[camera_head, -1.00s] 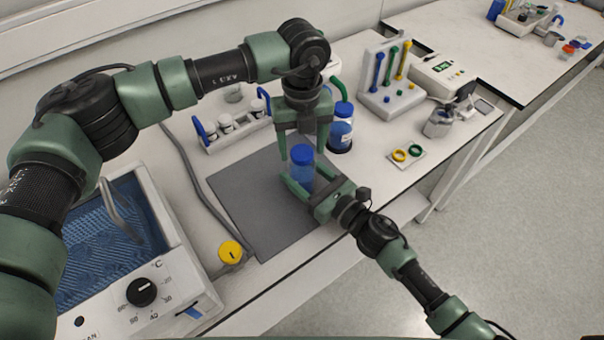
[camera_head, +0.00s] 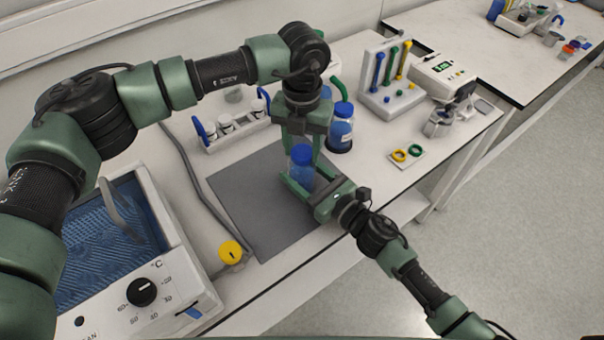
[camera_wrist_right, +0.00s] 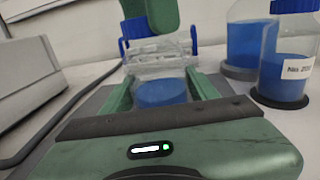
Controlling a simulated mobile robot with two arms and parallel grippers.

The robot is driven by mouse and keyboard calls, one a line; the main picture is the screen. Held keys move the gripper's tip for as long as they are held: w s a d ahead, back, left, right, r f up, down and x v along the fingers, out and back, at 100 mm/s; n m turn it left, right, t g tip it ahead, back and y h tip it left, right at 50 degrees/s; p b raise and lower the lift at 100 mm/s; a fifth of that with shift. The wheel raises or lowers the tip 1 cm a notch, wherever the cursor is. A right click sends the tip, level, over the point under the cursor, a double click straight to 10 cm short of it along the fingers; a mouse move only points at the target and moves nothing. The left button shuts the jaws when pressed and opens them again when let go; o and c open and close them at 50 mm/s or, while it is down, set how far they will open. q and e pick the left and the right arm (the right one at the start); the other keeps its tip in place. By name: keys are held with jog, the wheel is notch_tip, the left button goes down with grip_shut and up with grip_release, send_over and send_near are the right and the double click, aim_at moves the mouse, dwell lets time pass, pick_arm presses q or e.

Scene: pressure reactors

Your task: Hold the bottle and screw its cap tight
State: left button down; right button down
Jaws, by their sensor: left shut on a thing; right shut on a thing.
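The bottle (camera_head: 300,174) stands upright on the grey mat (camera_head: 235,190), its blue cap (camera_head: 302,153) on top. My right gripper (camera_head: 300,182) is shut on the bottle's body from the front right, one finger on each side. My left gripper (camera_head: 303,145) points down from above and is shut on the cap. One of its green fingers (camera_wrist_right: 158,14) shows above the bottle in the right wrist view.
Other blue-liquid bottles (camera_head: 340,128) stand just behind the mat. A rack of small jars (camera_head: 238,134) is at back left, and a water bath (camera_head: 150,270) at front left. A yellow knob (camera_head: 230,252) sits near the mat's front left corner. The mat's left part is clear.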

pick_arm(q)
jog(key=m, duration=0.4)
jog(key=shift+m, duration=0.4)
jog(key=m, duration=0.4)
jog(key=shift+m, duration=0.3)
jog(key=m, duration=0.4)
jog(key=shift+m, duration=0.3)
jog(key=m, duration=0.6)
jog(key=shift+m, duration=0.3)
jog(key=c, duration=0.7)
grip_release()
jog(key=shift+o, duration=0.2)
notch_tip(320, 180, up, 12)
